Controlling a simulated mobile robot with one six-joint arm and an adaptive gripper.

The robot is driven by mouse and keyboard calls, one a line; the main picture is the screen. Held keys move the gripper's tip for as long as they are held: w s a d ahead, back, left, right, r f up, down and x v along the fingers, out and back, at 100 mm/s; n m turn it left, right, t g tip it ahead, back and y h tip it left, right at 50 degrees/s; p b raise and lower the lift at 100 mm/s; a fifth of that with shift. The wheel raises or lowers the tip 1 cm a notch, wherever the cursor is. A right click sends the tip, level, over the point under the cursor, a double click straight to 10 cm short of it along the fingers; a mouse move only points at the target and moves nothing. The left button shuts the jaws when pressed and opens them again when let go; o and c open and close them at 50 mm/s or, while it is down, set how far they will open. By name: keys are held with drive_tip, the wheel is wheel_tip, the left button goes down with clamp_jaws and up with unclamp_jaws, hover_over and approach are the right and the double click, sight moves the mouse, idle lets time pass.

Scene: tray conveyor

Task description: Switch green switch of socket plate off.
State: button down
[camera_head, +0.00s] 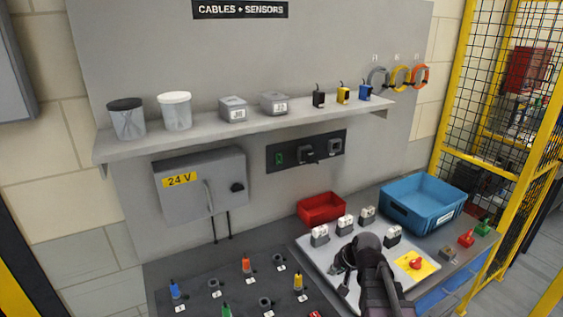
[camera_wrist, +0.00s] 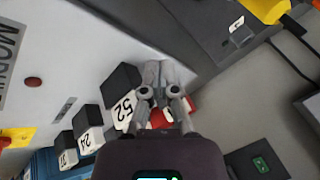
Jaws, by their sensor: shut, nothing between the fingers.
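The socket plate (camera_head: 322,149) is a dark strip on the grey back wall, below the shelf. Its green switch (camera_head: 279,157) is at the left end, with a black plug and a socket to its right. In the wrist view, part of the socket plate (camera_wrist: 240,158) shows at the lower right, with the green switch (camera_wrist: 261,164) near the bottom edge. The switch's position cannot be made out. My gripper (camera_wrist: 160,68) is shut and empty, above the bench by the numbered blocks, apart from the switch. In the head view, my arm hides part of the light panel.
A red bin (camera_head: 322,207) and a blue crate (camera_head: 424,203) stand on the bench. Several numbered blocks (camera_wrist: 122,104) sit on the light panel (camera_head: 318,254) near my gripper. A 24 V box (camera_head: 200,184) hangs left of the socket plate. A shelf (camera_head: 250,124) juts out above.

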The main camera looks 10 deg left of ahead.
sight(279, 163)
drive_tip(key=w+a+r+m+t+y+p, duration=0.2)
drive_tip(key=w+a+r+m+t, duration=0.3)
drive_tip(key=w+r, duration=0.5)
drive_tip(key=w+a+r+m+t+y+p, duration=0.3)
drive_tip(key=w+a+r+m+t, duration=0.2)
drive_tip(key=w+r, duration=0.5)
drive_tip(key=shift+a+r+p, duration=0.2)
drive_tip(key=shift+a+p, duration=0.1)
drive_tip(key=shift+a, duration=0.05)
drive_tip(key=b+x, duration=0.1)
drive_tip(key=x, duration=1.3)
drive_tip(key=shift+r+b, duration=0.1)
drive_tip(key=shift+b, duration=0.3)
drive_tip(key=shift+w+a, duration=0.2)
drive_tip(key=shift+w, duration=0.1)
drive_tip(key=shift+s, duration=0.15)
